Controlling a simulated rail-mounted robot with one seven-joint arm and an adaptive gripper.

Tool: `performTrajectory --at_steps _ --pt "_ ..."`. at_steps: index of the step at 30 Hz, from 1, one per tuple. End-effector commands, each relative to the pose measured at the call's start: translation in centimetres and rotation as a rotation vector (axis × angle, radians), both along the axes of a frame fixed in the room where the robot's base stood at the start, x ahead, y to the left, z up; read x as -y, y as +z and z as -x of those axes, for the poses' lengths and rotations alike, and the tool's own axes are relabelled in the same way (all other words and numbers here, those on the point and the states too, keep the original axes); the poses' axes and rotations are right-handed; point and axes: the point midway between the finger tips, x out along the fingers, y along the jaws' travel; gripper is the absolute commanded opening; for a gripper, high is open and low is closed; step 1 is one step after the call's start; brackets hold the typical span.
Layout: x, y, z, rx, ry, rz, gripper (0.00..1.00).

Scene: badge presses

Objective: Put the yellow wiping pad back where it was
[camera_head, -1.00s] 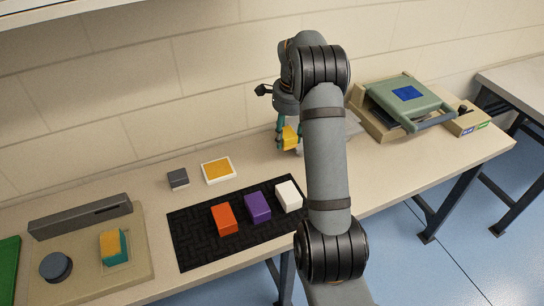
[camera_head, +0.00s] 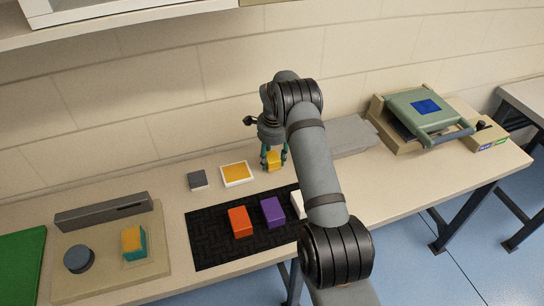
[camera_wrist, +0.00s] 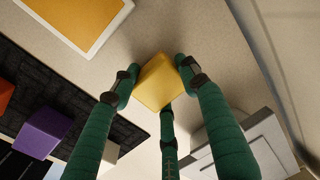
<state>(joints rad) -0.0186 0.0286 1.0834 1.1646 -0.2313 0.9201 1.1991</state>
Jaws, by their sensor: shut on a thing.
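The yellow wiping pad (camera_head: 274,160) is a small block held between the green fingers of my gripper (camera_head: 274,165). It also shows in the wrist view (camera_wrist: 158,82), between the fingertips of my gripper (camera_wrist: 155,82). The pad is just right of a white-framed yellow-orange square (camera_head: 237,174). In the head view I cannot tell whether the pad touches the bench. A black mat (camera_head: 213,254) in front carries an orange block (camera_head: 240,222), a purple block (camera_head: 272,211) and a white block (camera_head: 298,203), which my arm partly hides.
A dark grey block (camera_head: 197,180) stands left of the framed square. A beige board (camera_head: 90,278) at left holds a grey bar (camera_head: 103,213), a round knob (camera_head: 79,259) and a yellow-teal block (camera_head: 133,242). A green press (camera_head: 423,112) stands at right, beside a grey panel (camera_head: 352,137).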

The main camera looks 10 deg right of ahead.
Motion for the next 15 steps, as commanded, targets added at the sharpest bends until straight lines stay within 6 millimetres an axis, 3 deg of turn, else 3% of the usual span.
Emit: performTrajectory --at_steps 10,11,15 --pt "0.03 -0.47 -0.01 0.001 0.0 0.0 0.2" --pt "0.03 -0.35 -0.02 0.001 0.0 0.0 0.45" --pt "0.03 -0.28 0.0 0.0 0.001 0.0 0.53"
